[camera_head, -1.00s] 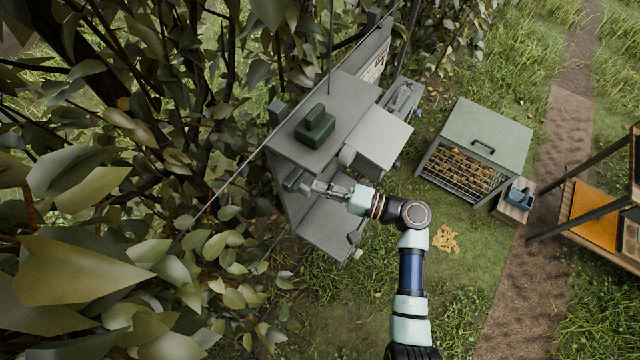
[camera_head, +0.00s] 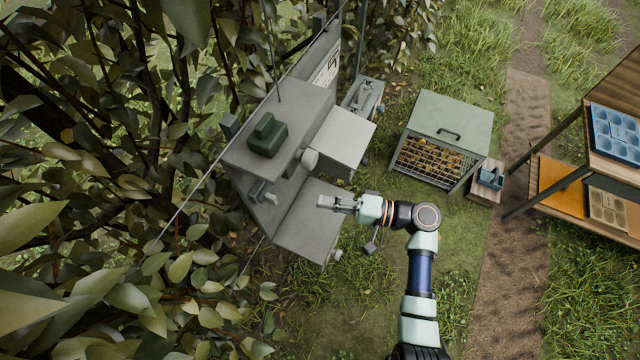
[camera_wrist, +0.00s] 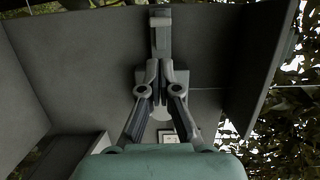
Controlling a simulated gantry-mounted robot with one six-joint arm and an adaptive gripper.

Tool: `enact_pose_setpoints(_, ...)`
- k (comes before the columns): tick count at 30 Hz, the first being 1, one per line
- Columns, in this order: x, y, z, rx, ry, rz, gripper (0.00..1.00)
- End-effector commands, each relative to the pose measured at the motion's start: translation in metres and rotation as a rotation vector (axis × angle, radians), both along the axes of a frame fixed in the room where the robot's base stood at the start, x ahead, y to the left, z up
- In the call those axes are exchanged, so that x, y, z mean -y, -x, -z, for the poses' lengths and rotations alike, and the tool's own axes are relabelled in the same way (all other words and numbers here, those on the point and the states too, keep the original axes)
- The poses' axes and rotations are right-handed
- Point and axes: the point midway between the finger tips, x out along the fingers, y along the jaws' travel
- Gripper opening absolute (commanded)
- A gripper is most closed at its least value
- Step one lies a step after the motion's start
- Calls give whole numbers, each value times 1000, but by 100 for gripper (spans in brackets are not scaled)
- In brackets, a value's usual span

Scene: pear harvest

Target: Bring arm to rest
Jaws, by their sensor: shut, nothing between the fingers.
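My arm reaches in from the bottom of the head view. My gripper (camera_head: 326,202) is shut and empty, over the lower shelf of a grey metal stand (camera_head: 310,222). A grey block-shaped handle (camera_head: 259,191) projects from the stand, left of the gripper and apart from it. In the wrist view, my gripper (camera_wrist: 160,68) has its fingers together, pointing at the grey panels. A grey block shows just past the fingertips; I cannot tell whether they touch it.
A dark green case (camera_head: 267,136) sits on the stand's top. A grey-green cage box (camera_head: 450,135) holds yellowish items, with a small crate (camera_head: 487,180) beside it. A wooden rack (camera_head: 560,190) with trays stands right. Foliage crowds the left; grass is open below the cage.

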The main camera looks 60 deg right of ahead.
Motion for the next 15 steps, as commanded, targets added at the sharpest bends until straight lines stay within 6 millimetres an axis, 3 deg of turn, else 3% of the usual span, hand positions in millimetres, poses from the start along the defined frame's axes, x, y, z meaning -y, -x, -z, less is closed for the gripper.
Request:
enact_pose_setpoints(11,-2,-2,-1,-4,7,-4,0)
enact_pose_setpoints(14,-25,-20,-3,-53,93,-59,0)
enact_pose_setpoints(15,-42,-32,-5,-89,162,-98,0)
